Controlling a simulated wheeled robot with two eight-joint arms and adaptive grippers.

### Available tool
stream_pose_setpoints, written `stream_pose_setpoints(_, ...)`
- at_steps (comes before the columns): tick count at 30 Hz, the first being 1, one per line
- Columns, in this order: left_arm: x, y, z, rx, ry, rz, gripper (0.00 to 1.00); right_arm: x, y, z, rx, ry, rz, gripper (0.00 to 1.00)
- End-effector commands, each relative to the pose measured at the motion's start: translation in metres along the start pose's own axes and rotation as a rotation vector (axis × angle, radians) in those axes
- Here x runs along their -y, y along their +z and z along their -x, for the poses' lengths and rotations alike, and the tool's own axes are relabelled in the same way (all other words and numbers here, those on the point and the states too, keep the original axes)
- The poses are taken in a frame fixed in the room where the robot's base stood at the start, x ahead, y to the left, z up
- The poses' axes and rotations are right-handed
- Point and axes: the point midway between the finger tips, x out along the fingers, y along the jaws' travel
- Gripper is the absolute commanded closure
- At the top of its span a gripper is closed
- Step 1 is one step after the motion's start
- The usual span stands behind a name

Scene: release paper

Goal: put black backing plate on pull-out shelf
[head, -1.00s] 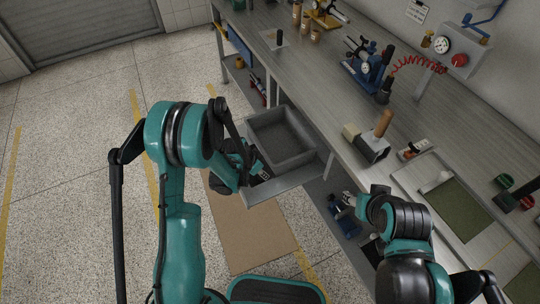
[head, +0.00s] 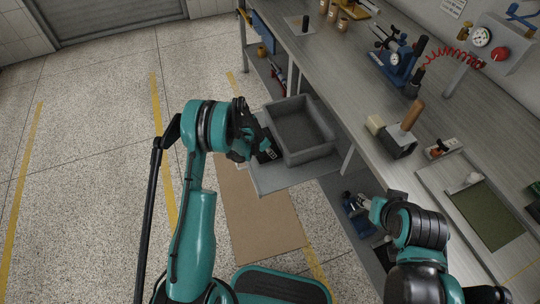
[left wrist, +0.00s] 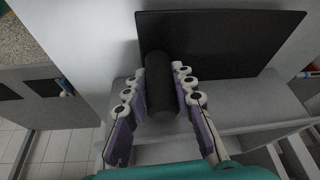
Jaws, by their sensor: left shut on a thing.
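My left gripper (left wrist: 165,95) is shut on the black cylindrical handle (left wrist: 164,80) of the black backing plate (left wrist: 225,38). The plate is a flat dark rectangle beyond the fingers in the left wrist view. In the head view the left gripper (head: 264,150) is over the left part of the grey pull-out shelf (head: 285,180), beside the grey bin. The plate is mostly hidden there by the gripper and wrist. I cannot tell whether the plate touches the shelf. My right gripper (head: 362,201) is low by the bench front; its fingers are too small to read.
The open grey bin (head: 331,150) takes up much of the shelf, with bare shelf in front of it. The workbench (head: 345,85) runs along the right with several tools. A brown mat (head: 262,225) lies on the floor below.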

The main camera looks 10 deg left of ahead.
Motion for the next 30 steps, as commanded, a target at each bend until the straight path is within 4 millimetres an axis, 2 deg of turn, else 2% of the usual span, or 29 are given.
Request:
stream_pose_setpoints(1,0.000,0.004,-0.011,0.000,0.000,0.000,1.00,0.000,0.005,-0.007,0.000,0.000,0.000,0.51)
stream_pose_setpoints(3,0.000,0.006,-0.015,0.000,0.000,0.000,1.00,0.000,0.006,-0.008,0.000,0.000,0.000,0.51)
stream_pose_setpoints(13,0.000,0.006,-0.015,0.000,0.000,0.000,1.00,0.000,0.004,-0.006,0.000,0.000,0.000,0.51)
stream_pose_setpoints(14,0.000,0.006,-0.015,0.000,0.000,0.000,0.70,0.000,0.004,-0.006,0.000,0.000,0.000,0.51)
stream_pose_setpoints(15,0.000,0.006,-0.015,0.000,0.000,0.000,0.60,0.000,0.004,-0.006,0.000,0.000,0.000,0.51)
stream_pose_setpoints(16,0.000,0.006,-0.015,0.000,0.000,0.000,0.55,0.000,0.004,-0.006,0.000,0.000,0.000,0.51)
stream_pose_setpoints(26,0.000,0.005,-0.013,0.000,0.000,0.001,0.55,0.000,0.004,-0.006,0.000,0.000,0.000,0.51)
stream_pose_setpoints(30,0.000,0.005,0.004,0.000,-0.001,0.002,0.55,0.000,0.000,0.000,0.000,0.000,0.000,0.51)
